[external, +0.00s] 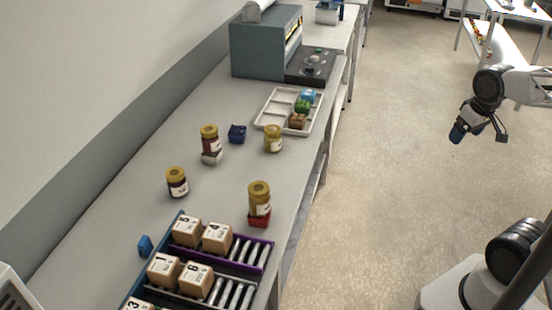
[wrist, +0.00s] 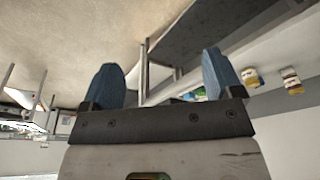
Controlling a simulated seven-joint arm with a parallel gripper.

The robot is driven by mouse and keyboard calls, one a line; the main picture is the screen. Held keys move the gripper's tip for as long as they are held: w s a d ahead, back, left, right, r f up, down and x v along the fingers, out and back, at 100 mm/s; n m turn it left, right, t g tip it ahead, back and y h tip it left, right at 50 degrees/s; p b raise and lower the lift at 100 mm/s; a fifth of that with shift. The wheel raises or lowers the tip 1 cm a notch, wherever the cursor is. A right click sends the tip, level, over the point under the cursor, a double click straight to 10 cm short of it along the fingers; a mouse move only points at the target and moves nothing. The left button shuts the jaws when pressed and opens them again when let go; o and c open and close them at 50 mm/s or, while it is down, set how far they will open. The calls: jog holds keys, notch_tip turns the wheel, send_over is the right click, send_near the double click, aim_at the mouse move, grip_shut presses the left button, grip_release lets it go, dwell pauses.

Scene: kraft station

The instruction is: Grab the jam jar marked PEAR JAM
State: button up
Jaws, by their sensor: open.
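Several jars with yellow lids stand on the long grey bench in the external view. One dark red jar (external: 209,139) sits on a whitish block, and another dark jar (external: 177,183) stands nearer the wall. One yellowish jar (external: 273,140) stands by the tray, and another yellowish jar (external: 259,201) sits on a red block. The labels are too small to read, so I cannot tell which is PEAR JAM. My gripper (external: 480,135) is open and empty, over the floor well right of the bench. Its blue fingertips (wrist: 162,80) are wide apart in the wrist view.
A rack with numbered boxes (external: 217,235) and rollers is at the near end. A dark blue block (external: 237,133) lies among the jars. A white tray (external: 272,108) with small items and a grey machine (external: 262,50) stand farther back. Open floor separates bench and arm.

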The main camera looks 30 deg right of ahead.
jog(key=shift+o, duration=0.5)
jog(key=w+a+n+t+y, duration=0.1)
jog(key=w+a+t, duration=0.3)
jog(key=w, duration=0.9)
jog(key=n+t+y, duration=0.3)
jog(key=t+y, duration=0.1)
jog(key=t, duration=0.2)
send_near(272, 130)
jog(key=x, duration=0.2)
jog(key=shift+w+f, duration=0.1)
jog(key=shift+w, duration=0.15)
jog(key=shift+x, duration=1.3)
jog(key=shift+w, duration=0.1)
